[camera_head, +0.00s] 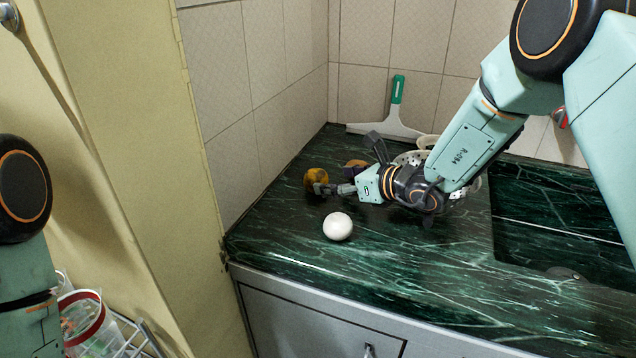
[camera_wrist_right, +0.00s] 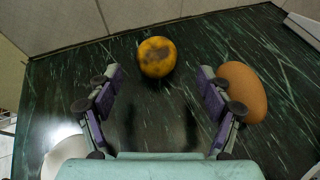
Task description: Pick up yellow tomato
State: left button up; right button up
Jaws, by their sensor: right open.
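The yellow tomato (camera_head: 317,180), with dark patches, sits on the green marble counter near the tiled wall corner. In the right wrist view the tomato (camera_wrist_right: 156,57) lies just beyond the fingertips, centred between them. My right gripper (camera_head: 347,165) is open and empty, low over the counter, with its fingers (camera_wrist_right: 158,74) spread toward the tomato. One finger partly overlaps the tomato's lower edge in the head view. My left arm shows at the left edge, but its gripper is out of view.
A brown egg-shaped item (camera_wrist_right: 243,92) lies just outside the right finger. A white round item (camera_head: 338,226) is on the counter nearer the front. A squeegee (camera_head: 397,110) leans at the back wall. A basket (camera_head: 410,158) is partly hidden behind my arm. The sink (camera_head: 560,215) is right.

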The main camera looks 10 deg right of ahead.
aim_at(324, 179)
jog(key=shift+w+a+f, duration=0.2)
jog(key=shift+w+a, duration=0.25)
jog(key=shift+a, duration=0.2)
jog(key=x, duration=0.4)
jog(key=shift+w+d+f+b, duration=0.1)
jog(key=shift+d+b, duration=0.05)
jog(key=shift+b, duration=0.25)
jog(key=shift+w+a, duration=0.2)
jog(key=shift+a, duration=0.05)
jog(key=shift+s, duration=0.1)
jog(key=shift+c, duration=0.3)
jog(key=shift+d, duration=0.1)
jog(key=c, duration=1.2)
